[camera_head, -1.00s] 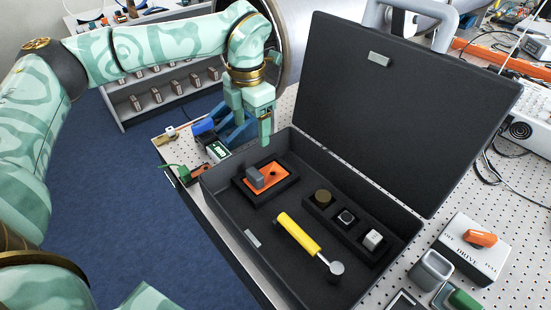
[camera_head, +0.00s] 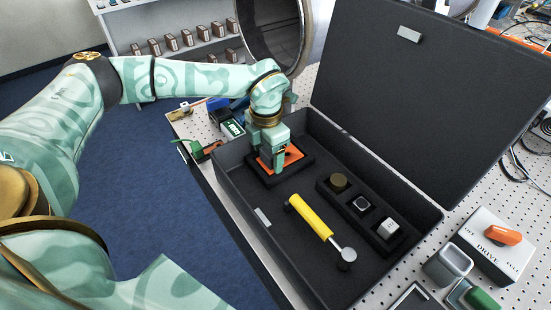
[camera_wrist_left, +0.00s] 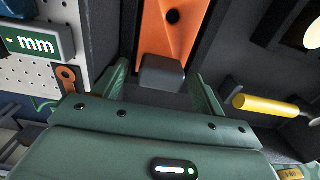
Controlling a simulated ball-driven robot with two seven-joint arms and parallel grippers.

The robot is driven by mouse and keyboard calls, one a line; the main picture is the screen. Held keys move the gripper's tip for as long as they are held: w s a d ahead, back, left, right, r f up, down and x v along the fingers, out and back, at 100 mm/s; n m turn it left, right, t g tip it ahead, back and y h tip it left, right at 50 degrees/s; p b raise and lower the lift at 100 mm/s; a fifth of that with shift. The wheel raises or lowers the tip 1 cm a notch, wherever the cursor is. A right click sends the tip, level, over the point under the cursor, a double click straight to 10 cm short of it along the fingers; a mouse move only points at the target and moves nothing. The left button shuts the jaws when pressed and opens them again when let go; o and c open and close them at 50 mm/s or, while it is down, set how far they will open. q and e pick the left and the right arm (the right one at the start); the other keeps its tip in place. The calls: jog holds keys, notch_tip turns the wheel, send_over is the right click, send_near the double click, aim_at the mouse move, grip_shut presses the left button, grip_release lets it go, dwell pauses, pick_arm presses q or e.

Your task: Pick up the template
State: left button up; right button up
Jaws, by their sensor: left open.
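The template, an orange plate (camera_head: 294,154) with a grey block-shaped grip, lies in a black recess at the far left of the open black case (camera_head: 236,180). In the left wrist view the orange plate (camera_wrist_left: 165,32) runs up from the grey grip (camera_wrist_left: 162,70). My left gripper (camera_head: 277,166) is down inside the case over the template and hides its grip in the head view. In the left wrist view its two fingers (camera_wrist_left: 162,88) are apart, one to each side of the grip, with nothing clamped. My right gripper is not in view.
The case also holds a yellow-handled tool (camera_head: 312,218) and several small pieces, including a brass cylinder (camera_head: 338,182). Its raised lid (camera_head: 420,90) stands behind. A DRIVE switch box (camera_head: 495,245) is at right. A green-screened device (camera_head: 233,128) sits left of the case.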

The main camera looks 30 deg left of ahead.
pick_arm(q)
jog(key=shift+f, duration=0.45)
jog(key=c, duration=1.1)
jog(key=shift+r, duration=0.1)
